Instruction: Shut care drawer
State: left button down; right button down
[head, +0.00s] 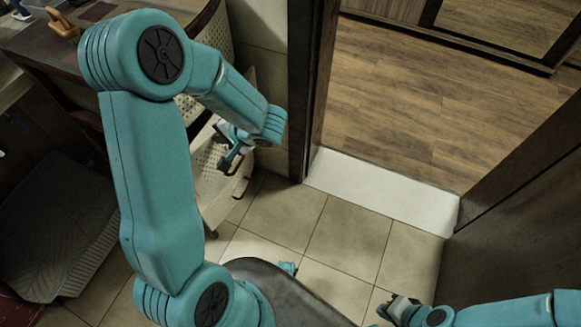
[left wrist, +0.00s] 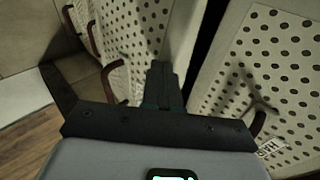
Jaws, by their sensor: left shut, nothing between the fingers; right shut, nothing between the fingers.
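Cream perforated drawer fronts with brown curved handles show beside the doorway; I cannot tell which one is the care drawer. In the head view, a perforated panel (head: 207,180) is partly hidden behind my left arm, with a handle (head: 241,190) at its right. My left gripper (head: 229,162) is shut and empty, in front of the panel. In the left wrist view, the shut fingers (left wrist: 163,75) point between a left panel (left wrist: 145,25) with handles (left wrist: 108,75) and a larger right panel (left wrist: 275,60). Contact is unclear. My right gripper (head: 392,306) is shut, low in the head view.
An open doorway with a white threshold (head: 380,190) and wood floor (head: 410,100) lies right of the drawers. Tiled floor (head: 285,210) is clear in front. A dark reddish counter (head: 60,45) and a grey textured mat (head: 60,230) are at left.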

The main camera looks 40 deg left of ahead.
pick_arm(q)
jog(key=a+b, duration=0.1)
jog(key=a, duration=0.1)
jog(key=s+a, duration=0.1)
jog(key=a, duration=0.1)
jog(key=a+b, duration=0.1)
jog(key=a, duration=0.1)
jog(key=shift+s+a+b, duration=0.15)
jog(key=shift+s+b, duration=0.1)
jog(key=shift+b, duration=0.1)
jog(key=shift+s+a+r, duration=0.1)
jog(key=shift+a, duration=0.2)
jog(key=shift+a+r, duration=0.1)
